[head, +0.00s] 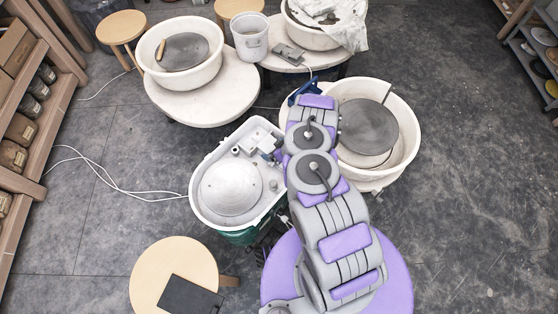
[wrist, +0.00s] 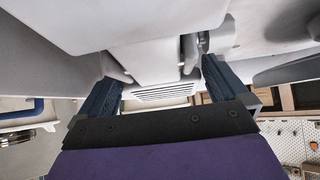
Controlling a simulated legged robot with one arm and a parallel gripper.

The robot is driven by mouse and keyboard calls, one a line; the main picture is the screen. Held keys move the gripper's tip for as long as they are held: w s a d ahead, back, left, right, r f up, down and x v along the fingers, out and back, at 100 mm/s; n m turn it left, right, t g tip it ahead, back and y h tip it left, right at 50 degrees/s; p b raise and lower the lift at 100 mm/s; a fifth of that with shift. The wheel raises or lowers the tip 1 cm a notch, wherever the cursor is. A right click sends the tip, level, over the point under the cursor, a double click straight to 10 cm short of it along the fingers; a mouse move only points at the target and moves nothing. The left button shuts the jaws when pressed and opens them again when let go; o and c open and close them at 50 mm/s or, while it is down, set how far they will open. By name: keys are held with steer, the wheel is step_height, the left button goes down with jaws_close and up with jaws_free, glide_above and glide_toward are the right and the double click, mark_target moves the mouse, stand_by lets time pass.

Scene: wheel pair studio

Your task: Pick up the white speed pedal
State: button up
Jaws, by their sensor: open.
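A small pale box (head: 259,134) sits at the back of the green-based wheel's tray; I cannot tell whether it is the white speed pedal. A grey pedal-like box (head: 288,53) with a cable lies on the back right table. My gripper (head: 302,90) shows at the far end of my arm as dark blue parts, partly hidden by the arm. In the wrist view, its two blue fingers (wrist: 162,88) are apart. A white ribbed piece (wrist: 165,93) shows beyond and between them. Contact is not clear, and nothing is clearly held.
The green-based wheel (head: 232,188) stands left of my arm, and another wheel with a white basin (head: 401,105) stands right. A round table (head: 205,98) holds a white basin behind. A wooden stool (head: 155,268) is at lower left. Floor at right (head: 470,200) is clear.

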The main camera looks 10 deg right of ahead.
steer(key=shift+b+x, duration=0.8)
steer(key=shift+w+a+f, duration=0.1)
steer(key=shift+w+f, duration=0.15)
steer(key=shift+f, duration=0.1)
steer(key=shift+r, duration=0.2)
steer(key=c, duration=1.1)
steer(key=shift+c, duration=0.2)
